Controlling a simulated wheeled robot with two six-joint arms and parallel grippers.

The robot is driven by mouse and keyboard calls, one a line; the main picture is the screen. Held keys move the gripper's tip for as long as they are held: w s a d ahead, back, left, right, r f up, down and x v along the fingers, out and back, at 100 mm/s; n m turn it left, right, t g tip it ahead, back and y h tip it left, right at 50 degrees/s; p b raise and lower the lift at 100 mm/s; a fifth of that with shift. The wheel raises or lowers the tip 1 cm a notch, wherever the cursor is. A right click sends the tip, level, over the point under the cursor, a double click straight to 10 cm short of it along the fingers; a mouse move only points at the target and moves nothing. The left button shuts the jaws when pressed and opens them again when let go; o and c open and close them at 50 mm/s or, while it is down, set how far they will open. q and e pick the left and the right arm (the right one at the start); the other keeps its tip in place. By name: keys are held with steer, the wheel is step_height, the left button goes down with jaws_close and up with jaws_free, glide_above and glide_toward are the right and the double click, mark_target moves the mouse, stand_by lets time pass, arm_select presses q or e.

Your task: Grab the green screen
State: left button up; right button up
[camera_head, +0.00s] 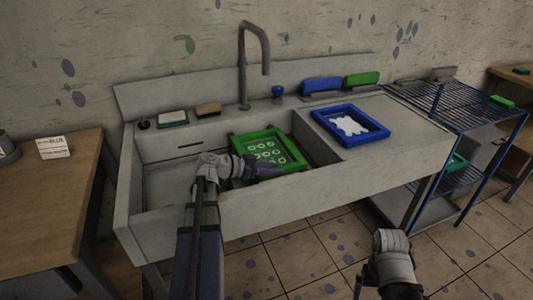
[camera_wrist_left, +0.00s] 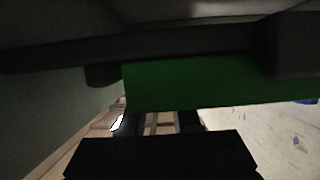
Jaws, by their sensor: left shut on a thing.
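The green screen (camera_head: 291,160) is a green frame with pale ring shapes on its mesh. It sits tilted in the right part of the sink basin in the head view. In the left wrist view the green frame (camera_wrist_left: 190,84) fills the middle, close against the dark gripper parts. My right arm shows at the lower right of the head view, away from the sink; its fingertips are not clear.
A blue screen (camera_head: 378,122) with a white shape lies on the counter right of the basin. A grey faucet (camera_head: 243,65) rises behind the basin. A wooden table (camera_head: 60,190) stands left, and a blue wire rack (camera_head: 440,105) stands right.

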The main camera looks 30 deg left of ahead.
arm_select(q)
jaws_close()
steer(key=shift+r, duration=0.15)
stand_by(0.4)
